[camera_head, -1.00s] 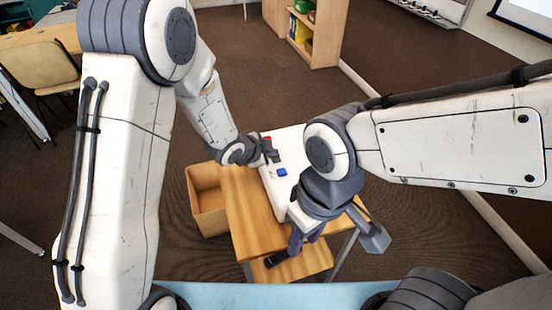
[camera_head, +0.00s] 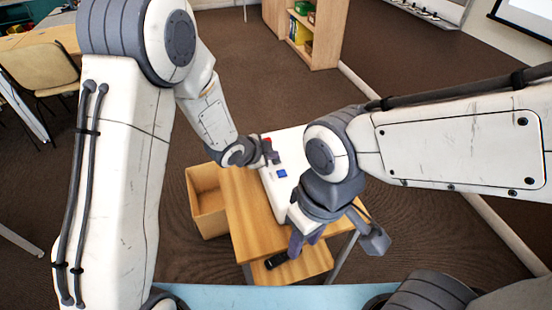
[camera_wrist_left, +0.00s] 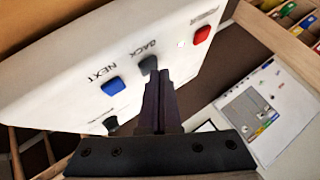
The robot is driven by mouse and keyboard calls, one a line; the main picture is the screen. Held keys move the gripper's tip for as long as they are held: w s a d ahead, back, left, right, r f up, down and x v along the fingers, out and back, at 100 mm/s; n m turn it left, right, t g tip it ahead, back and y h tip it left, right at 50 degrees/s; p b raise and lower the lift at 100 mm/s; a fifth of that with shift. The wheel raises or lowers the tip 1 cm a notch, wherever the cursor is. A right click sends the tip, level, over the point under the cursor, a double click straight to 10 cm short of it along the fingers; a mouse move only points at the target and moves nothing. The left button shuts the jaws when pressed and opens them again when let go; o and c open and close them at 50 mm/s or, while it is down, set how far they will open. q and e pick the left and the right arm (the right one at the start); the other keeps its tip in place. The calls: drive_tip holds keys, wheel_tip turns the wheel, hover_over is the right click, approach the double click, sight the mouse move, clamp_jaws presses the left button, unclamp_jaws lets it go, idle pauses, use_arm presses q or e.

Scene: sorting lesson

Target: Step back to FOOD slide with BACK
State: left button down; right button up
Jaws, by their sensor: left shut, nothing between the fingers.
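A white control box (camera_head: 271,186) lies on the wooden stand, with a blue NEXT button (camera_wrist_left: 112,86), a grey BACK button (camera_wrist_left: 148,65) and a red button (camera_wrist_left: 201,34) on its face. The blue button also shows in the head view (camera_head: 282,173). My left gripper (camera_wrist_left: 158,84) is shut and empty, its fingertips right at the BACK button. I cannot tell whether they touch it. In the head view the left gripper (camera_head: 272,155) hides that button. My right gripper (camera_head: 336,243) is open and empty at the near end of the stand. No slide content is visible.
The wooden stand (camera_head: 240,208) has a lower shelf with a black object (camera_head: 277,260) on it. An open wooden bin (camera_head: 207,210) stands at its left. A bookcase (camera_head: 325,35) is behind, and part of a white screen (camera_head: 530,14) shows at top right.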

sight(273, 162)
use_arm(q)
drive_tip(key=shift+r+p, duration=0.3)
drive_tip(key=shift+r, duration=0.25)
wheel_tip(273, 162, up, 5)
drive_tip(key=p, duration=0.4)
drive_tip(key=shift+r, duration=0.1)
idle(0.6)
